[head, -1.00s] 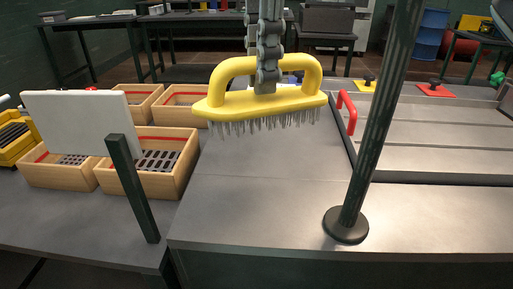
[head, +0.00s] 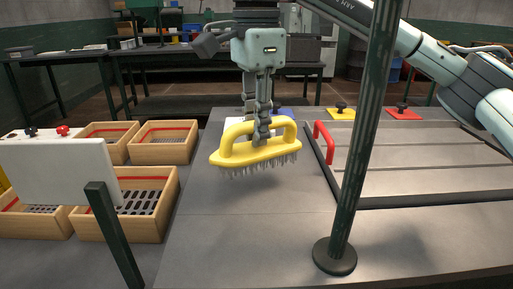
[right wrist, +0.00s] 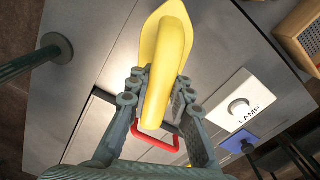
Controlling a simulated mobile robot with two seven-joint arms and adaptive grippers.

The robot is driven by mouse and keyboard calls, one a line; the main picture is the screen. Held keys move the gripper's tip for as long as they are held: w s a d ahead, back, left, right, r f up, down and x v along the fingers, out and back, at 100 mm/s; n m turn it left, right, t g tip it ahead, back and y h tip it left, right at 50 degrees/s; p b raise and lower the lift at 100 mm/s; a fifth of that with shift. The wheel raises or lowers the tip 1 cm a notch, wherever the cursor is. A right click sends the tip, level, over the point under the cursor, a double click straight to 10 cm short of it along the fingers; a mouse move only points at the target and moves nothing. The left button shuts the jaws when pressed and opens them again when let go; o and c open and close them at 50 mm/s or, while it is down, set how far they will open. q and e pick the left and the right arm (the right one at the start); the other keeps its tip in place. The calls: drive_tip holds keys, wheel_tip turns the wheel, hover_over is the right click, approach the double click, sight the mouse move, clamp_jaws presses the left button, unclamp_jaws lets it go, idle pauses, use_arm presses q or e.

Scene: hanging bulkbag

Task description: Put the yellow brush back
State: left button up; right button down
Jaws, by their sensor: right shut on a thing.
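The yellow brush (head: 240,154) has a looped handle and grey bristles pointing down. In the head view it hangs above the grey table (head: 235,225), left of the red handle. My right gripper (head: 261,140) comes from above and is shut on the brush's handle. In the right wrist view, the brush (right wrist: 167,55) lies between the fingers of the gripper (right wrist: 155,95). My left gripper is not in view.
Several wooden boxes (head: 163,151) stand at the left, behind a white panel (head: 60,170). A dark post (head: 352,150) rises at the right front. A red handle (head: 326,140) borders a framed panel. A white plate marked LAMP (right wrist: 238,104) lies beyond. The table's middle is clear.

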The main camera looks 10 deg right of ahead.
sight(257, 148)
drive_tip(key=shift+f, duration=0.25)
wheel_tip(257, 148, down, 2)
drive_tip(key=shift+f, duration=0.9)
drive_tip(key=c, duration=1.6)
unclamp_jaws()
drive_tip(key=shift+o, duration=1.2)
drive_tip(key=shift+r+p, duration=0.3)
wheel_tip(257, 148, up, 7)
drive_tip(key=shift+r, duration=0.1)
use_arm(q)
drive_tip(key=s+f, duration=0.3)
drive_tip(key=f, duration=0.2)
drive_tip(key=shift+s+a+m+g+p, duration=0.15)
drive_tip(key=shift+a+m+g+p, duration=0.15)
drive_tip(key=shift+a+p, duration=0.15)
use_arm(e)
drive_tip(key=shift+r, duration=2.3)
